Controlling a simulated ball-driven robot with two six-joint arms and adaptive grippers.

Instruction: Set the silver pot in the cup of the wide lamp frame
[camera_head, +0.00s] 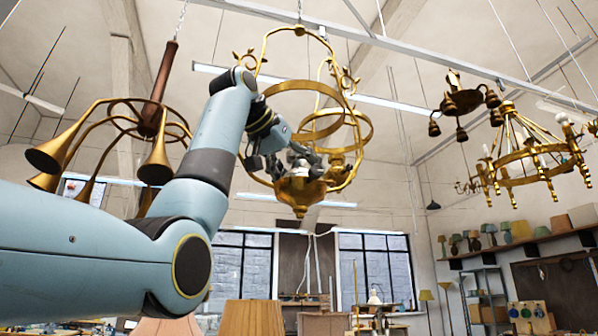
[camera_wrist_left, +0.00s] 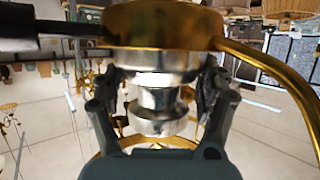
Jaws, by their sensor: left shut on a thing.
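The wide lamp frame (camera_head: 270,86) is a hanging brass frame with curved arms and rings. Its brass cup (camera_head: 299,191) is at the bottom; the cup also fills the top of the left wrist view (camera_wrist_left: 165,22). My left gripper (camera_head: 302,166) is at the cup, shut on the silver pot (camera_wrist_left: 160,103). The pot is shiny and stepped, held between both fingers. In the left wrist view its far end meets the cup's edge; I cannot tell how deep it sits. In the head view the fingers mostly hide the pot. My right gripper is not in view.
A brass lamp with horn-shaped shades (camera_head: 155,165) hangs left, close to my left arm. A ring chandelier (camera_head: 528,155) hangs at right. Curved brass arms (camera_wrist_left: 275,70) of the frame pass close to my left gripper. Shelves with lampshades (camera_head: 515,231) line the right wall.

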